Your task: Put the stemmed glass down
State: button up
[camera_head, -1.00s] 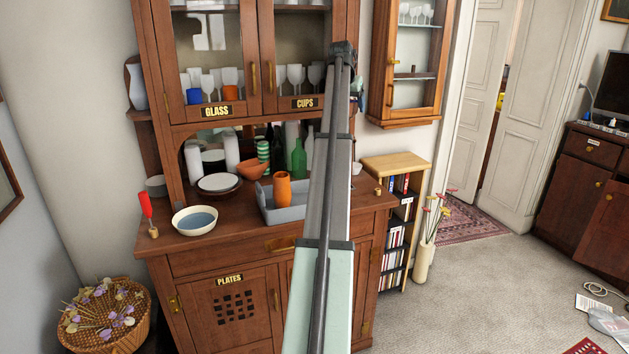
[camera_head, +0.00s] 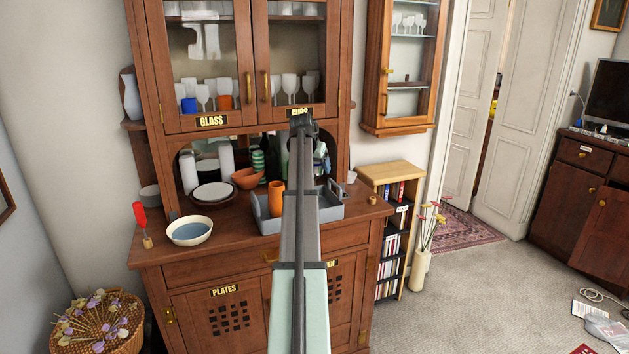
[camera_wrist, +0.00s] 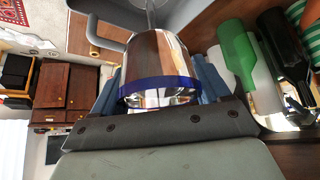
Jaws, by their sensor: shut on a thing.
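My gripper (camera_wrist: 157,82) is shut on the stemmed glass (camera_wrist: 158,55) in the wrist view. The glass has a shiny, reflective bowl with a blue band, between blue finger pads. Its thin stem shows at the top edge of that view. In the head view, my gripper end (camera_head: 304,126) is in front of the dresser, just below the CUPS label. The glass cannot be made out clearly there, with my arm in front.
A grey tray (camera_head: 331,210) stands on the dresser top (camera_head: 215,232), holding an orange cup (camera_head: 276,196). Green and dark bottles (camera_wrist: 238,55) (camera_wrist: 284,52) stand close right in the wrist view. A bowl (camera_head: 190,231) and red-handled tool (camera_head: 140,218) stand left. Some wood front-left is bare.

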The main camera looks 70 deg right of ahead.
aim_at(316, 176)
jog(key=shift+f, duration=2.3)
jog(key=o, duration=1.3)
jog(key=shift+o, duration=0.2)
jog(key=v, duration=1.2)
